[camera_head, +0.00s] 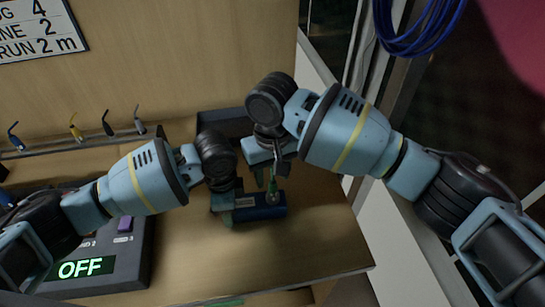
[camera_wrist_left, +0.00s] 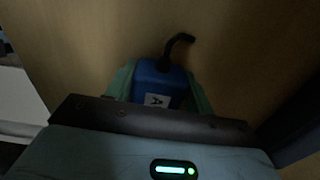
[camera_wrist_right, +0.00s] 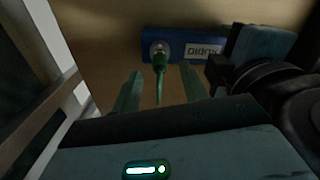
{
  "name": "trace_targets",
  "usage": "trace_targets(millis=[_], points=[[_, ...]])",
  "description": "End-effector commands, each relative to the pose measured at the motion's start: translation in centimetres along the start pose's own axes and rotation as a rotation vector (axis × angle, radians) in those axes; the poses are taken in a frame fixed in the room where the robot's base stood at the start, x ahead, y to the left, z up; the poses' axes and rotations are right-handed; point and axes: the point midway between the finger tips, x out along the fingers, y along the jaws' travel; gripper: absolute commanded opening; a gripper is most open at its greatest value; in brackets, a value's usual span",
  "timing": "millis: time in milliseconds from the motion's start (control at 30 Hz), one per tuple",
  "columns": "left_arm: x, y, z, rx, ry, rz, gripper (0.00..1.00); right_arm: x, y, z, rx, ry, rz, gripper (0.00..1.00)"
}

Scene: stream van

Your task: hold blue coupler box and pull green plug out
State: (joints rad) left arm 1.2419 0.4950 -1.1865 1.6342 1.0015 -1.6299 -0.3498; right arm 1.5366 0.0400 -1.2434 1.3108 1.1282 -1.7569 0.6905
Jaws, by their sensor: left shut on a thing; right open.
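The blue coupler box (camera_head: 262,212) lies on the wooden tabletop in the head view. In the right wrist view the blue box (camera_wrist_right: 178,47) bears a white label, partly covered. My left gripper (camera_wrist_left: 160,88) is shut on the box, a finger on each side of it. The green plug (camera_wrist_right: 159,60) stands in a round socket on the box, with a green cable running from it; it also shows in the head view (camera_head: 272,188). My right gripper (camera_wrist_right: 158,90) is open, its fingers on either side of the green cable and apart from it.
A grey console (camera_head: 125,255) with an OFF display and a purple button stands at the left. A rack (camera_head: 85,140) with several hanging cable ends runs along the back. The table's front right corner is bare. A blue cable coil (camera_head: 415,35) hangs at top right.

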Motion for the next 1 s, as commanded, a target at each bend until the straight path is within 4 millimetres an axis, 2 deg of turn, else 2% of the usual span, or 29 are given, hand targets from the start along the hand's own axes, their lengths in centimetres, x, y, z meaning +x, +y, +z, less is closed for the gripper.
trace_targets(millis=[100, 300, 700, 1000], points=[[0.0, 0.0, 0.0, 0.001, 0.001, 0.0, 0.22, 1.9, 0.0, 0.0, 0.0, -0.002, 0.0, 0.44], [-0.1, 0.0, 0.0, 0.001, 0.001, 0.0, 0.22, 3.7, 0.0, 0.0, 0.0, -0.001, 0.0, 0.44], [-0.1, 0.0, 0.0, 0.001, 0.001, 0.0, 0.22, 4.2, 0.0, 0.0, 0.0, 0.0, -0.001, 0.44], [-0.1, 0.0, 0.0, 0.001, 0.001, 0.0, 0.22, 4.2, 0.0, 0.0, 0.0, 0.0, 0.0, 0.05]])
